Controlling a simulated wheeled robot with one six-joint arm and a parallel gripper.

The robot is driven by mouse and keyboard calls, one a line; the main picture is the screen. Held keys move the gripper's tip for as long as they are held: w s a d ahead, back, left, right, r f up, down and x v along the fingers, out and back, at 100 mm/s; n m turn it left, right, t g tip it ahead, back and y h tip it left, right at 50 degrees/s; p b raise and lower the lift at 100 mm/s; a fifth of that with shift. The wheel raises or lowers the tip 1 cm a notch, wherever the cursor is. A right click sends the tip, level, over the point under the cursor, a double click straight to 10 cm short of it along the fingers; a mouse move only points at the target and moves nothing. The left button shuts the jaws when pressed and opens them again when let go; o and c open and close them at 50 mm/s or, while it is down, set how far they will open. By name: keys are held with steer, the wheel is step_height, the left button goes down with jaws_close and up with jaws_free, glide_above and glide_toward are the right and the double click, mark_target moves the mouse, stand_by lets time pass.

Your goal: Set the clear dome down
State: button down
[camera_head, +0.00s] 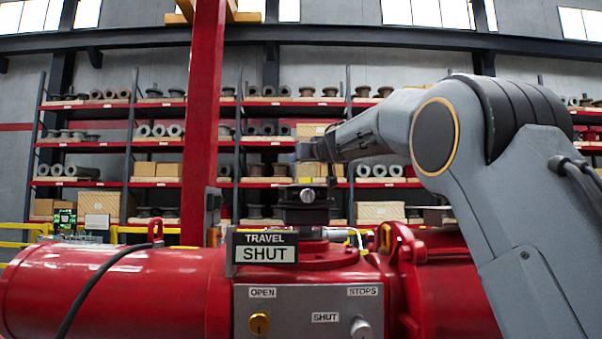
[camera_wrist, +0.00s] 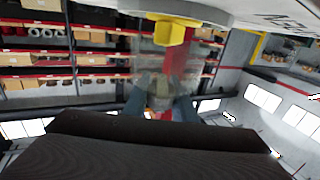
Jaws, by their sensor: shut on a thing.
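In the wrist view the clear dome (camera_wrist: 150,72) shows as a see-through, hard-to-outline shape. My gripper (camera_wrist: 160,100) is shut on a greyish knob at the dome's end, one finger on each side. A yellow block (camera_wrist: 170,32) shows past the dome, against a pale round part; whether they touch I cannot tell. In the head view my gripper (camera_head: 318,152) is small and partly hidden by my arm, above the black indicator (camera_head: 306,200) on top of the red valve actuator (camera_head: 130,285). The dome's outline is not clear there.
A display reading "TRAVEL SHUT" (camera_head: 265,248) stands in front of the indicator. A grey panel (camera_head: 300,305) carries a brass knob and a silver knob. A red post (camera_head: 203,110) rises behind at left. Shelves of parts (camera_head: 150,130) line the back.

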mark_target(310, 163)
steer(key=shift+f+b, duration=0.7)
steer(key=shift+f, duration=0.5)
steer(key=c, duration=1.5)
jaws_free()
steer(key=shift+o, duration=0.2)
steer(key=b+v, duration=0.3)
steer(key=v, duration=0.9)
steer(key=shift+r, duration=0.1)
